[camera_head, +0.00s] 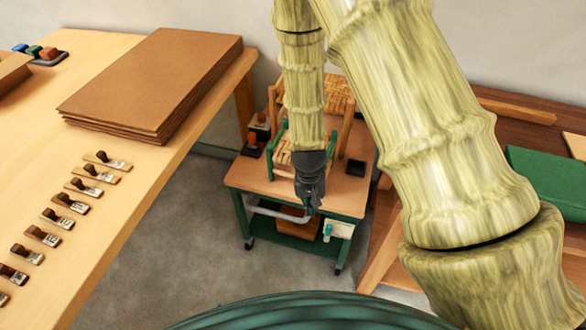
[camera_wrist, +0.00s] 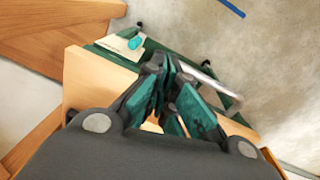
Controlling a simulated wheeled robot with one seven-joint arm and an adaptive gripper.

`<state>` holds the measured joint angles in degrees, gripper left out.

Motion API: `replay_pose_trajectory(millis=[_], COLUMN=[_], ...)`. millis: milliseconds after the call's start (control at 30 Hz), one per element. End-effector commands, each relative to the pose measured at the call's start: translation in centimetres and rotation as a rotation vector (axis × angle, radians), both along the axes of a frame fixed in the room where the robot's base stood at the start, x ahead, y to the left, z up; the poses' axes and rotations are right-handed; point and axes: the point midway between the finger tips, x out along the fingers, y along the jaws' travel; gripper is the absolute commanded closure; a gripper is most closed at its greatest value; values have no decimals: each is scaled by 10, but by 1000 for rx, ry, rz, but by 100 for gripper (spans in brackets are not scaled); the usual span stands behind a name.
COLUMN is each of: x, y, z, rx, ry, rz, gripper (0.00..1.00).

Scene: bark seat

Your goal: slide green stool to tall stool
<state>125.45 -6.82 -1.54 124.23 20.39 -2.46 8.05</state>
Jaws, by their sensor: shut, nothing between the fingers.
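A small low stool with green posts and a slatted wooden seat (camera_head: 283,157) stands on the wooden top of a wheeled green cart (camera_head: 258,182) in the head view. A taller wooden stool with a woven seat (camera_head: 337,92) stands just behind it. My arm hides much of both stools, so the gap between them cannot be judged. My gripper (camera_head: 311,208) is shut and empty, pointing down near the cart's front edge, in front of the green stool. In the wrist view my gripper (camera_wrist: 167,77) shows over the cart's edge; neither stool can be made out there.
A grey bar handle (camera_head: 278,214) runs along the cart's front. A small black tray (camera_head: 355,168) sits at the cart top's right. A long bench with brown sheets (camera_head: 165,80) and a row of stamps stands left. Wooden furniture and a green box (camera_head: 545,180) stand right.

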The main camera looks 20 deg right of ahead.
Motion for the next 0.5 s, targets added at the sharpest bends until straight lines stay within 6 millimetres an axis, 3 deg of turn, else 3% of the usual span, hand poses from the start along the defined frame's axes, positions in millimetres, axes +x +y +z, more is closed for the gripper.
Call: replay_pose_trajectory(millis=[33,200,333,500], x=[19,58,74,80], y=[6,26,36,41], z=[26,84,110,118], rx=[7,45,65,77], ry=[-12,-19,-21,-20], rz=[-23,-97,-130,-144], gripper=[100,100,100,100])
